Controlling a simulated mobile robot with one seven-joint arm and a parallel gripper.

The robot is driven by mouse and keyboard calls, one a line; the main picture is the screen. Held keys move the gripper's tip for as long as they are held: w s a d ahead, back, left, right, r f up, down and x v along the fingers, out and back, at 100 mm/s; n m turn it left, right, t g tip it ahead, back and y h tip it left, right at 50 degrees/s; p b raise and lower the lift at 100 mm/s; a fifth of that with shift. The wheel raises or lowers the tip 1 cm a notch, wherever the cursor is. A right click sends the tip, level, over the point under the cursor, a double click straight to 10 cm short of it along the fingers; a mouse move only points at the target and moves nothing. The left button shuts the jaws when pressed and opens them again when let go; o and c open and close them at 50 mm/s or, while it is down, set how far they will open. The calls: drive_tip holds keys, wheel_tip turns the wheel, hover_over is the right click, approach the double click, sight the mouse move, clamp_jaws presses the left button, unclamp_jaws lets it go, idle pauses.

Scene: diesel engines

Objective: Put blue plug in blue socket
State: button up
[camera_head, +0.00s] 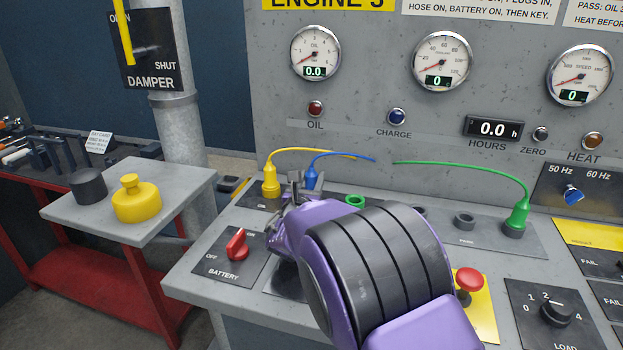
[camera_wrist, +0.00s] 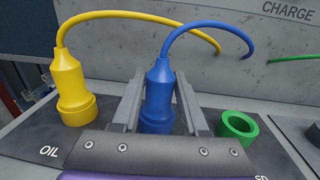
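The blue plug (camera_wrist: 160,85) stands upright in the wrist view, with a blue cable curving from its top to the right. A wider blue ring (camera_wrist: 157,123), seemingly the blue socket, shows at its foot; the gripper body hides its lower part. My gripper (camera_wrist: 160,100) has one finger on each side of the plug, very close to it; whether both touch is unclear. In the head view the blue plug (camera_head: 311,180) shows just behind my gripper (camera_head: 296,186), and my purple wrist hides much of the panel.
The yellow plug (camera_wrist: 70,85) stands close on the left, over the OIL label. An empty green socket (camera_wrist: 238,127) is close on the right. The green plug (camera_head: 518,214) stands farther right. A red battery switch (camera_head: 237,243) and red button (camera_head: 468,281) rise from the panel.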

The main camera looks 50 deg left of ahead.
drive_tip(key=o, duration=0.4)
drive_tip(key=v, duration=1.7)
drive_tip(key=shift+s+d+p, duration=0.1)
drive_tip(key=shift+d+p, duration=0.1)
drive_tip(key=shift+p, duration=0.15)
